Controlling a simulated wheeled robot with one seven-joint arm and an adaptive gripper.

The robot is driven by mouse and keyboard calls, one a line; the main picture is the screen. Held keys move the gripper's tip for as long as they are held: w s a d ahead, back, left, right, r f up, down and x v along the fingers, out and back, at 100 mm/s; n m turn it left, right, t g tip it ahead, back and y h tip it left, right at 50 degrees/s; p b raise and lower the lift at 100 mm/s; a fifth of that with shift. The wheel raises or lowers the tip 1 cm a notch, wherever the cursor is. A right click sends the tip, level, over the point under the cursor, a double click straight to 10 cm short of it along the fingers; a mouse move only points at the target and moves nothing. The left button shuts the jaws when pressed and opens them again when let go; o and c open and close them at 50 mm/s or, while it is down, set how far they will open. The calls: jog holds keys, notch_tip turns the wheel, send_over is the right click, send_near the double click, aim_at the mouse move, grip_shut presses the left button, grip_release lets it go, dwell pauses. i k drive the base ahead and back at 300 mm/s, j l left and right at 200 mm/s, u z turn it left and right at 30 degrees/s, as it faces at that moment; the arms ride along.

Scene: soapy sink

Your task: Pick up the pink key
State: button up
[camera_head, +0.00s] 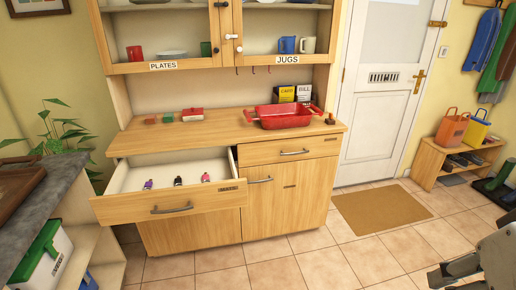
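A small pink item (206,177), which looks like the pink key, lies in the open drawer (172,209) of the wooden dresser. It is the rightmost of three small items in a row. A dark one (178,181) lies in the middle and a purple one (148,184) on the left. Their exact shapes are too small to tell. My gripper (440,280) shows at the bottom right corner, partly cut off, far from the drawer and well to its right. I cannot tell whether it is open or shut.
A red tray (284,117) and a red-lidded box (193,115) stand on the dresser top. A dark counter (40,210) is at the left. A doormat (381,208) lies before the white door (388,80). The tiled floor (330,262) before the dresser is clear.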

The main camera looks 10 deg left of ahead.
aim_at(205, 177)
jog(key=i+j+u, duration=0.2)
jog(key=i+j, duration=0.15)
jog(key=i+j+u, duration=0.2)
jog(key=i, duration=0.2)
jog(key=i+j+u, duration=0.4)
jog(key=i, duration=0.4)
